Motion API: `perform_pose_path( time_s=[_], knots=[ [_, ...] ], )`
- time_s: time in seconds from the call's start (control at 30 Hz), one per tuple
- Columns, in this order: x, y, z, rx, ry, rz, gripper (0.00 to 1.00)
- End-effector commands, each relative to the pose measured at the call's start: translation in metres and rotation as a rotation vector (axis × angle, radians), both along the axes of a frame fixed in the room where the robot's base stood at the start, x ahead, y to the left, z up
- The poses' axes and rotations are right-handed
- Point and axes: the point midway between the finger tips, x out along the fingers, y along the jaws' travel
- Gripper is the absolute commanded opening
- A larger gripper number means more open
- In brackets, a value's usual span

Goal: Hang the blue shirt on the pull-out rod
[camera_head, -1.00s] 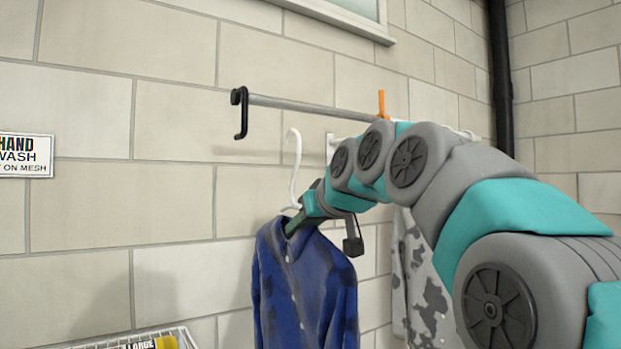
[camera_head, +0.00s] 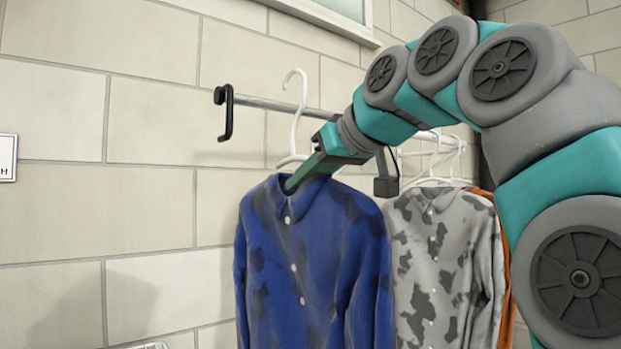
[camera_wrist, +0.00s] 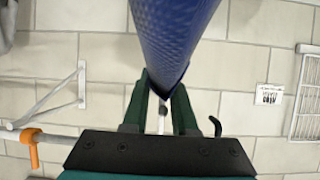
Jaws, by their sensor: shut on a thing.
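The blue shirt (camera_head: 305,265), with dark blotches, hangs on a white hanger (camera_head: 297,110). My gripper (camera_head: 305,172) is shut at the shirt's collar and the hanger's neck. In the wrist view the shirt (camera_wrist: 172,35) rises between the two green fingers of my gripper (camera_wrist: 162,88). The hanger's open hook stands upright, its top above the line of the pull-out rod (camera_head: 262,102). I cannot tell whether the hook is over the rod or only in front of it. The rod's black end hook (camera_head: 226,112) is left of the hanger.
A grey blotched shirt (camera_head: 440,260) hangs close to the right, with an orange garment (camera_head: 507,290) behind it. Several white hangers (camera_head: 435,160) crowd there. An orange clip (camera_wrist: 33,147) sits on the rod.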

Motion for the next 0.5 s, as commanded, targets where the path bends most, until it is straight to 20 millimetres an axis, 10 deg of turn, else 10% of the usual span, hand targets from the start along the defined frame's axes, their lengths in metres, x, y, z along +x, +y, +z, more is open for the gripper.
perform_pose_path(
  time_s=[0.5],
  knots=[
    [0.032,0.022,0.0,-0.001,0.002,0.001,0.0]
  ],
)
